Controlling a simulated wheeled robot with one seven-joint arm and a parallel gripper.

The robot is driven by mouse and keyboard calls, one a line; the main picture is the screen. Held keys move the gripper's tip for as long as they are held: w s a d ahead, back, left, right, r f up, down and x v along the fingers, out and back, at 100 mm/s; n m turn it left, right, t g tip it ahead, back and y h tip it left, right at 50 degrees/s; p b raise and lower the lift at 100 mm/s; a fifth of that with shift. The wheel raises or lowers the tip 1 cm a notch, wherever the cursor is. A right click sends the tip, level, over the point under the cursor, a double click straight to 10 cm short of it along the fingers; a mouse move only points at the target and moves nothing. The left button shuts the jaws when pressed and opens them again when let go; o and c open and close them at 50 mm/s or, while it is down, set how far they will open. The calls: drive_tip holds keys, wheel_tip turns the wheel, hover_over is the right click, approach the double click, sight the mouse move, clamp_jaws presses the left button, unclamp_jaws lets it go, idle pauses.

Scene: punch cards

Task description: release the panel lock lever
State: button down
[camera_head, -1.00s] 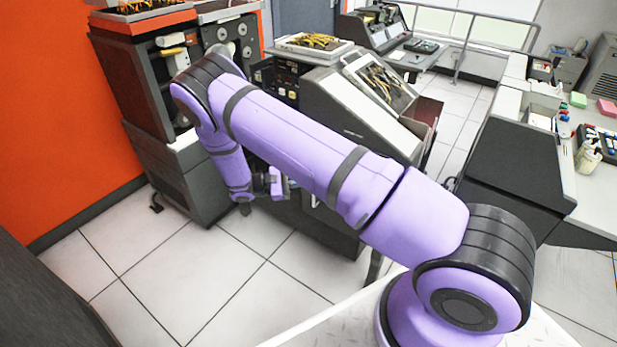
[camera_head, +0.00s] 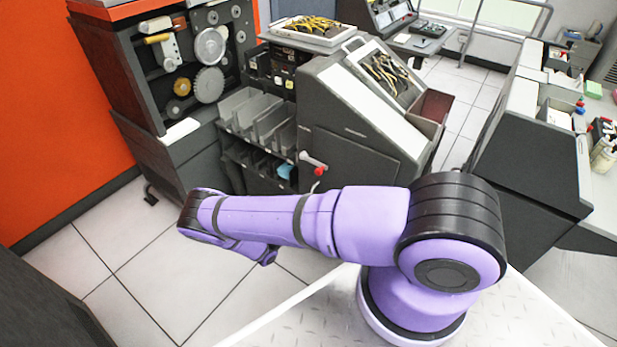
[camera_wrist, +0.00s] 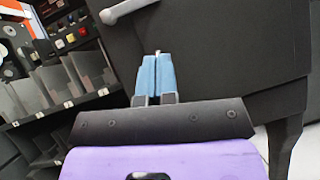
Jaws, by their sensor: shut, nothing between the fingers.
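The lock lever (camera_head: 312,162) is a short pale bar with a red knob on the dark front panel (camera_head: 345,143) of the middle machine. In the wrist view the pale lever (camera_wrist: 125,10) crosses the top edge, with part of it cut off and the red knob out of sight. My gripper (camera_wrist: 156,58) has blue fingers pressed together and empty, pointing at the dark panel. The fingertips appear below and apart from the lever in that picture; their depth to the panel cannot be told.
Grey card bins (camera_head: 262,118) stand just left of the panel. A machine with gears (camera_head: 208,84) is farther left. A sloped tray of cables (camera_head: 385,78) sits above the panel. A dark desk (camera_head: 530,155) stands at right. Floor at left is clear.

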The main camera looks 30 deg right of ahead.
drive_tip(key=shift+d+f+n+t, duration=0.2)
drive_tip(key=shift+f+n+t, duration=0.5)
drive_tip(key=shift+f+t, duration=0.15)
drive_tip(key=s+a+r+x, duration=0.1)
drive_tip(key=r+x, duration=0.1)
drive_tip(key=x, duration=1.1)
drive_tip(key=shift+a+r, duration=0.15)
drive_tip(key=shift+a, duration=0.1)
